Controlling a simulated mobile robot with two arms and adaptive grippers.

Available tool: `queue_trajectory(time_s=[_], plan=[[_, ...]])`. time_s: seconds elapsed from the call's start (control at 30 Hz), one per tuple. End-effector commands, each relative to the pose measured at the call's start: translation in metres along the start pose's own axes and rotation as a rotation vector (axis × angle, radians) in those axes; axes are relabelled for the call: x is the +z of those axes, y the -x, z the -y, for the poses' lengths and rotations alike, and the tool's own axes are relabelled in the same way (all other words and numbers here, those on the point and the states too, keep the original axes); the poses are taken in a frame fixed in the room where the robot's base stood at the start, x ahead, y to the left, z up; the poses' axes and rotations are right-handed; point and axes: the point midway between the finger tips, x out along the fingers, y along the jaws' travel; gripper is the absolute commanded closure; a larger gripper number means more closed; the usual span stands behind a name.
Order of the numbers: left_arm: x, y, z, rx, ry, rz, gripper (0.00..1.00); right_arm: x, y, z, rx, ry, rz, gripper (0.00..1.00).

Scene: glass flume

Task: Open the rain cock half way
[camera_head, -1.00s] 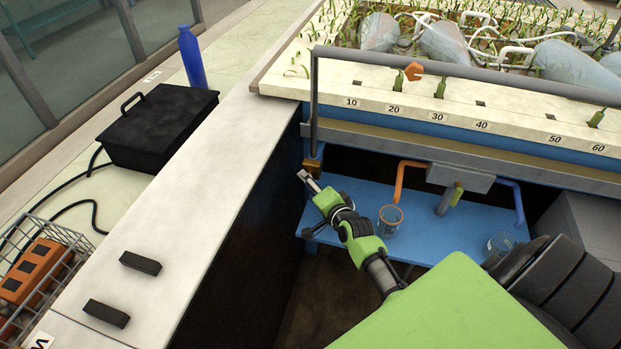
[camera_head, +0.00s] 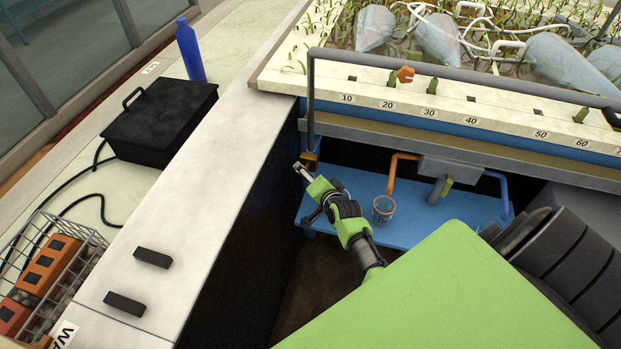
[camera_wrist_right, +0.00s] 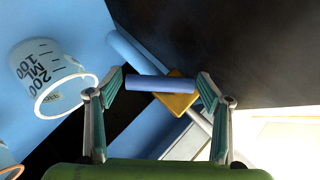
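The rain cock appears to be the brass-coloured fitting (camera_head: 311,160) at the flume's near left corner, below the rail. In the right wrist view its yellow-brass block (camera_wrist_right: 180,101) sits on a pale pipe, with a short blue-grey bar, seemingly its handle (camera_wrist_right: 158,84), in front. My right gripper (camera_head: 323,189) reaches up to this fitting from below. In the wrist view its two fingers (camera_wrist_right: 161,85) stand wide apart, one at each end of the bar. I cannot tell whether either touches it. My left gripper is not in view.
A blue shelf (camera_head: 412,232) under the flume carries a clear beaker (camera_head: 383,211), which also shows in the wrist view (camera_wrist_right: 50,75). An orange pipe (camera_head: 391,178) and a blue pipe (camera_head: 503,190) stand behind it. A white-topped wall (camera_head: 205,195) runs along the left.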

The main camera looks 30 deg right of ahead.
Motion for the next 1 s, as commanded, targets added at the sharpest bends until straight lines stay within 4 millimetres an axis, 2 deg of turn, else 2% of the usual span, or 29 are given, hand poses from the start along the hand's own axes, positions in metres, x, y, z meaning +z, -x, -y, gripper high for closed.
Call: queue_trajectory(time_s=[0.33, 0.47, 0.67, 1.0], plan=[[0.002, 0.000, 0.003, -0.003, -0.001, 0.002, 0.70, 0.000, 0.001, 0.000, 0.000, 0.001, 0.000, 0.26], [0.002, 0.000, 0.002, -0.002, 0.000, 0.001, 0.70, 0.000, 0.007, 0.000, 0.000, 0.001, 0.000, 0.26], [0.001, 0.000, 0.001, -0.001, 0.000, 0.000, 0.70, 0.000, 0.033, -0.001, 0.000, 0.000, -0.001, 0.26], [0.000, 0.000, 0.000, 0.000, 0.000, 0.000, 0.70, 0.001, 0.090, -0.001, 0.001, 0.000, 0.000, 0.26]])
